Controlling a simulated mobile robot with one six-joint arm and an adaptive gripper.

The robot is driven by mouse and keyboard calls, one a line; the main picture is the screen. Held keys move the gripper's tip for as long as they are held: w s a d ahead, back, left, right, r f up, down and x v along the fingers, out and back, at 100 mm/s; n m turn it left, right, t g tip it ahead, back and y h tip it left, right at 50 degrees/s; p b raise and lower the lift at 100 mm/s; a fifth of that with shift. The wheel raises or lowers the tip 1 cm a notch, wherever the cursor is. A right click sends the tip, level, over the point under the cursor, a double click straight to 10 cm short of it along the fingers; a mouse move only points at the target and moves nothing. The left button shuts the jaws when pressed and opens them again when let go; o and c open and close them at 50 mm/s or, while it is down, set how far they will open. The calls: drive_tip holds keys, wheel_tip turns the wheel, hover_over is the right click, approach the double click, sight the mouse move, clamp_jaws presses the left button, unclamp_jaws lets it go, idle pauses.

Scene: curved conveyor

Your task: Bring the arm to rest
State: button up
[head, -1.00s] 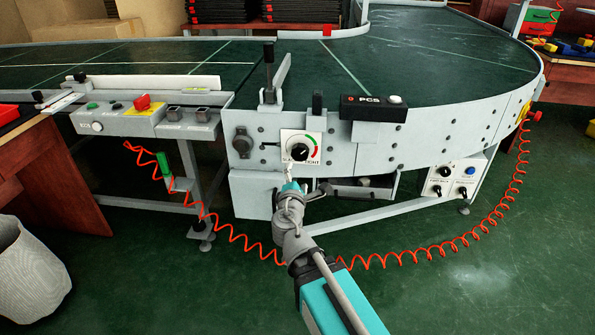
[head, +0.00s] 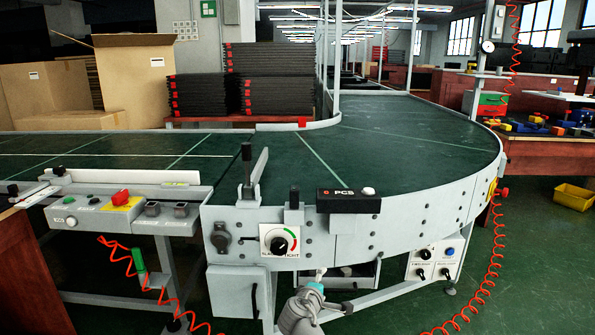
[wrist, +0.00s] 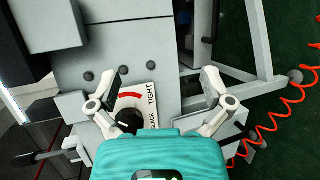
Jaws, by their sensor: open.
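My gripper (wrist: 160,88) is open and empty in the wrist view, its two fingers spread wide apart. Beyond the fingers there is the conveyor's side panel with the tension dial (wrist: 128,118), marked with a red arc and the word TIGHT. In the head view the dial (head: 279,240) is on the curved conveyor's front side. My arm's end (head: 305,305) shows at the bottom of the head view, just below and right of the dial. The fingers are too small there to make out clearly.
The curved conveyor (head: 420,135) fills the middle. A control panel with a red button (head: 121,197) is at left, a black PCS box (head: 348,201) on the edge. A red coiled hose (head: 480,275) hangs at right.

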drive_tip(key=s+d+f+m+g+p, duration=0.2)
drive_tip(key=s+d+f+m+g, duration=0.25)
drive_tip(key=d+m+g, duration=0.35)
drive_tip(key=s+d+f+m+g+y+p, duration=0.2)
drive_tip(key=s+f+m+g+y, duration=0.3)
drive_tip(key=s, duration=0.4)
wheel_tip(320, 180, up, 39)
drive_tip(key=m+p, duration=0.1)
drive_tip(key=p, duration=3.6)
drive_tip(key=shift+d+f+y+p, duration=0.15)
drive_tip(key=shift+d+y+p, duration=0.05)
drive_tip(key=shift+y+p, duration=0.2)
